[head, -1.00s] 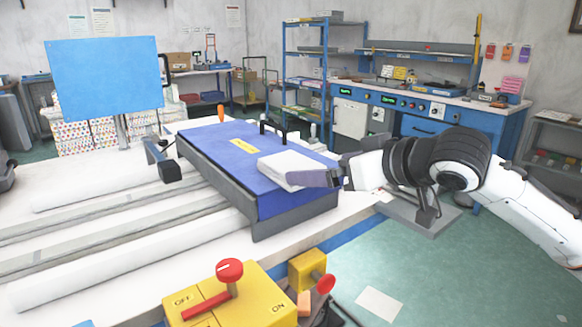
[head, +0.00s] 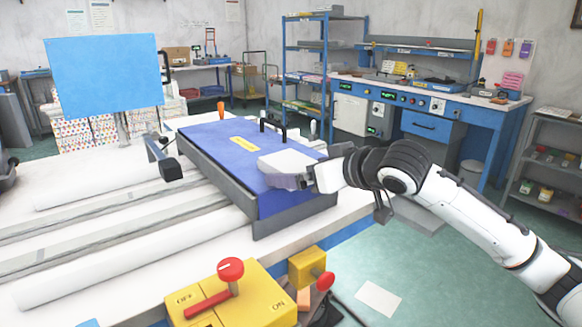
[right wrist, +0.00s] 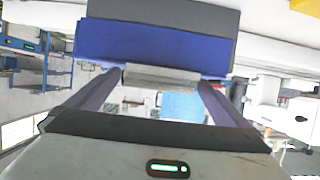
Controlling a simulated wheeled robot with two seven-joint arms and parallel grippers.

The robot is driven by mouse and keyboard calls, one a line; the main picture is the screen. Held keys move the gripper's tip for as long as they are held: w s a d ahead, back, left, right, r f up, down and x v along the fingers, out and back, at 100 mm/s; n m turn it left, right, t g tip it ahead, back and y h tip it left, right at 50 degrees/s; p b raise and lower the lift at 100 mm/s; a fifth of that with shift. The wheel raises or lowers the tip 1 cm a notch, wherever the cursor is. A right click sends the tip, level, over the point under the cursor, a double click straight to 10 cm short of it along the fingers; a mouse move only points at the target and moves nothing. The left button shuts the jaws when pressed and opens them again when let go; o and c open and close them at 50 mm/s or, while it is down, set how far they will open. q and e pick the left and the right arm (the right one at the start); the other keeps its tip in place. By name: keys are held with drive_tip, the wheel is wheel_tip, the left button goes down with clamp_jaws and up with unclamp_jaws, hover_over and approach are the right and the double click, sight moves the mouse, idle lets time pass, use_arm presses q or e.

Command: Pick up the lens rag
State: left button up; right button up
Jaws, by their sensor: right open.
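The lens rag is the pale folded white cloth (head: 287,160) on the right part of the blue machine cover, near its edge. My right gripper (head: 283,180) comes in from the right, with a finger along the near side of the rag and hiding part of it. In the right wrist view the rag shows as a pale grey slab (right wrist: 163,75) between the tips of the two spread fingers of the right gripper (right wrist: 160,80). The gripper is open. I cannot tell whether a finger touches the rag. My left gripper is not in view.
The blue cover (head: 213,144) lies on a long white table (head: 70,262). A yellow control box (head: 228,297) with a red knob stands at the front. A blue panel (head: 104,75) stands at the back left. Green floor (head: 425,280) is open at the right.

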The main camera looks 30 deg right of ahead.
drive_tip(key=c, duration=1.2)
wheel_tip(320, 180, up, 9)
drive_tip(key=p, duration=0.2)
drive_tip(key=shift+r+p, duration=0.15)
drive_tip(key=shift+p, duration=0.15)
drive_tip(key=shift+r, duration=0.4)
drive_tip(key=shift+a+f, duration=0.15)
drive_tip(key=shift+m+h, duration=0.4)
drive_tip(key=shift+h, duration=0.1)
drive_tip(key=s+a+f, duration=0.2)
drive_tip(key=s+a, duration=0.1)
drive_tip(key=a, duration=0.2)
drive_tip(key=s+a+f+p, duration=0.1)
drive_tip(key=s+a+f, duration=0.1)
drive_tip(key=a, duration=0.2)
drive_tip(key=s+a+f+p, duration=0.1)
drive_tip(key=s+a+f, duration=0.1)
drive_tip(key=a, duration=0.3)
drive_tip(key=shift+s+a+f, duration=0.15)
drive_tip(key=shift+s+a, duration=0.05)
drive_tip(key=shift+s, duration=0.2)
drive_tip(key=shift+s+a+f, duration=0.1)
drive_tip(key=shift+s+a, duration=0.05)
drive_tip(key=shift+s, duration=0.25)
drive_tip(key=shift+a, duration=0.1)
